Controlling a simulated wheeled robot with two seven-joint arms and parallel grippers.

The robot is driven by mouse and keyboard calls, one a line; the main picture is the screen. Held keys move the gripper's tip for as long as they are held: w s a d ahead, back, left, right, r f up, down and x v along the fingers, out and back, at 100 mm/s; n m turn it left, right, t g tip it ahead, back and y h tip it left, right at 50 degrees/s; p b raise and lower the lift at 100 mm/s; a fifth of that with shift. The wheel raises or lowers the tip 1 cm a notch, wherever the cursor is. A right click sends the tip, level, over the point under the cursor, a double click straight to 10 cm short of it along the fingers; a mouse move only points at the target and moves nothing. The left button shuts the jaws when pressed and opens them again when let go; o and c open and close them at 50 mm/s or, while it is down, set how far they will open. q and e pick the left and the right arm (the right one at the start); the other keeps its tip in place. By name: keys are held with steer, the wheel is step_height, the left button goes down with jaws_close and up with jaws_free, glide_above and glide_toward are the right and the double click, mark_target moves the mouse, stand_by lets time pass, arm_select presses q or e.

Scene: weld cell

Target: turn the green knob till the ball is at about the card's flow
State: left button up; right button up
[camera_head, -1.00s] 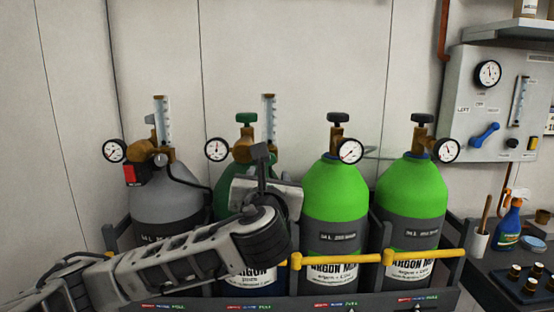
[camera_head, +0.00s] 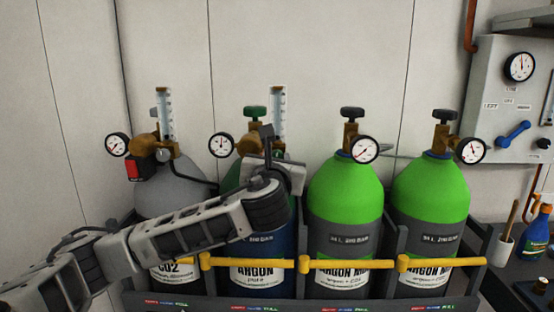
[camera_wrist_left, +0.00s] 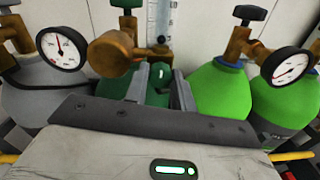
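The green knob (camera_wrist_left: 160,73) is a small rounded knob below the flow tube of the argon regulator. I see no card. My left gripper (camera_head: 268,140) is in front of the argon regulator. In the left wrist view its two fingers (camera_wrist_left: 160,90) stand apart, with the green knob showing between their tips; contact is not clear.
A larger green valve handwheel (camera_head: 254,112) tops the argon cylinder. A grey CO2 cylinder (camera_head: 172,188) stands left and a green argon-mix cylinder (camera_head: 345,187) right, with gauges close by. A yellow bar (camera_head: 335,264) crosses the rack front. A wall panel (camera_head: 500,105) is at right.

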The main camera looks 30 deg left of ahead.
arm_select(q)
steer(key=c, duration=0.4)
